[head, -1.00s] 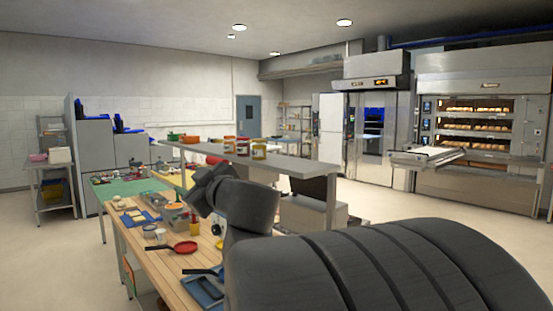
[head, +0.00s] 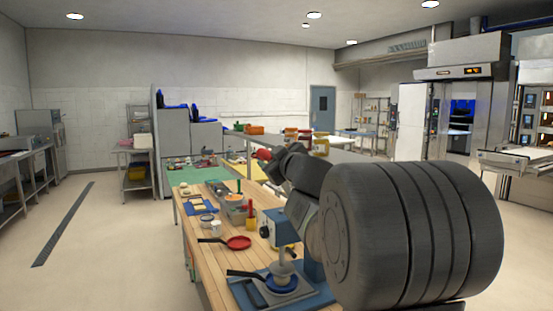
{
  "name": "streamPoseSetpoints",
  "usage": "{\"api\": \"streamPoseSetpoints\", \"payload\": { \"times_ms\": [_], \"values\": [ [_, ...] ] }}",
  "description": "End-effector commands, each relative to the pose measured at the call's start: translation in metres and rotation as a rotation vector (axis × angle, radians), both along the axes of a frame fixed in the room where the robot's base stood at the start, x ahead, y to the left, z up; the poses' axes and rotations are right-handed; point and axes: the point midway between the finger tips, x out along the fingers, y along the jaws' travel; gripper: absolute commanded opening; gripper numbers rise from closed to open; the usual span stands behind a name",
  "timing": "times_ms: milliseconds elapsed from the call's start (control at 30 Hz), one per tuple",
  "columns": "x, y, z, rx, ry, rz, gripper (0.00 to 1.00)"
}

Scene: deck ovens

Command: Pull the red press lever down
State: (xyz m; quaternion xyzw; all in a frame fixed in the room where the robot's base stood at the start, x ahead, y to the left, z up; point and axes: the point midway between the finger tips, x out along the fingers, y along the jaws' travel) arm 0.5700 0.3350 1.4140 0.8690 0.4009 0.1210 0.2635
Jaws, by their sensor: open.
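The press (head: 270,234), with a blue body and a round pale dial, stands on the wooden bench at the lower middle of the head view. My arm covers its right side. A small red rounded piece (head: 263,154) shows above it, right at the dark end of my arm; I cannot tell for certain that it is the press lever's grip. My gripper (head: 273,156) is open at the tip of my arm, close to this red piece in the picture. Its fingers are too small and dark to make out, and contact cannot be judged.
On the wooden bench top (head: 207,255) lie a red pan (head: 238,242), a white cup (head: 215,228) and small containers. Free floor (head: 120,235) lies to the left.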

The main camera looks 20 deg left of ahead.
Motion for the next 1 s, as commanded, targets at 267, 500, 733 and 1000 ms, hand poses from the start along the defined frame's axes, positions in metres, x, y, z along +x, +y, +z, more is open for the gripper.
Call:
{"api": "streamPoseSetpoints", "payload": {
  "times_ms": [267, 500, 733, 1000],
  "values": [
    [0.003, 0.004, 0.001, 0.001, -0.001, 0.0, 0.49],
    [0.003, 0.004, 0.0, 0.001, -0.001, 0.0, 0.21],
    [0.003, 0.004, 0.0, 0.0, -0.001, 0.001, 0.0],
    [-0.003, 0.008, -0.01, -0.024, -0.029, 0.001, 0.0]
  ]
}}
